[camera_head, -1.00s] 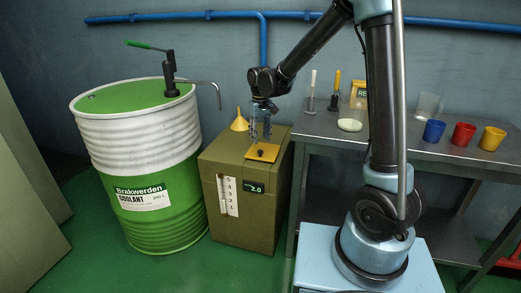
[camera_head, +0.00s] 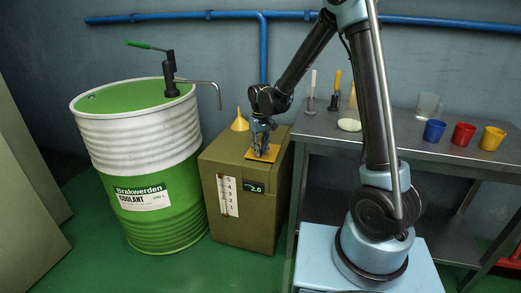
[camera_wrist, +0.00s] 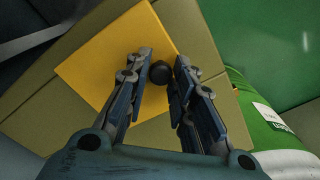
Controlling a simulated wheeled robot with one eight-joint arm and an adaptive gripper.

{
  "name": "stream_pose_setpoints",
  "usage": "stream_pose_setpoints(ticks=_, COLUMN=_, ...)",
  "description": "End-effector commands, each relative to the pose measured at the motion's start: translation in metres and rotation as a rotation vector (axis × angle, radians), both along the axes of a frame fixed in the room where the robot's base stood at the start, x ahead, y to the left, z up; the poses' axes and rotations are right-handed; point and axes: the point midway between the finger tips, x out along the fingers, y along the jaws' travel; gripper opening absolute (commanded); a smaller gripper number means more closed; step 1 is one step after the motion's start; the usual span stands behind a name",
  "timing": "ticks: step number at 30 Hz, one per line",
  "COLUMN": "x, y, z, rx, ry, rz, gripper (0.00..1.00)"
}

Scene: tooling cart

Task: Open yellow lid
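The yellow lid (camera_head: 263,153) lies flat on top of the olive box (camera_head: 240,215). In the wrist view the yellow lid (camera_wrist: 105,65) shows a round black knob (camera_wrist: 160,72) near its edge. My gripper (camera_head: 262,155) points down at the lid from above. In the wrist view my gripper (camera_wrist: 161,75) has its two fingers apart, one on each side of the knob. Gaps show between the fingers and the knob, so they do not appear to grip it. In the head view the knob is hidden behind the fingers.
A green and white coolant drum (camera_head: 150,215) with a hand pump (camera_head: 170,75) stands to the left. A metal bench (camera_head: 400,135) with blue, red and yellow cups is to the right.

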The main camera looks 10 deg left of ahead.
Motion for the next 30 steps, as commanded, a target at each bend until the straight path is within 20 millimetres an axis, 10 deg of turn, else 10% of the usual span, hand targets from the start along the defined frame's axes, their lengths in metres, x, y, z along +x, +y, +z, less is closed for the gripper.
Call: stream_pose_setpoints(ticks=30, x=0.041, y=-0.005, z=0.048, rx=-0.001, ry=-0.006, rz=-0.007, gripper=0.00)
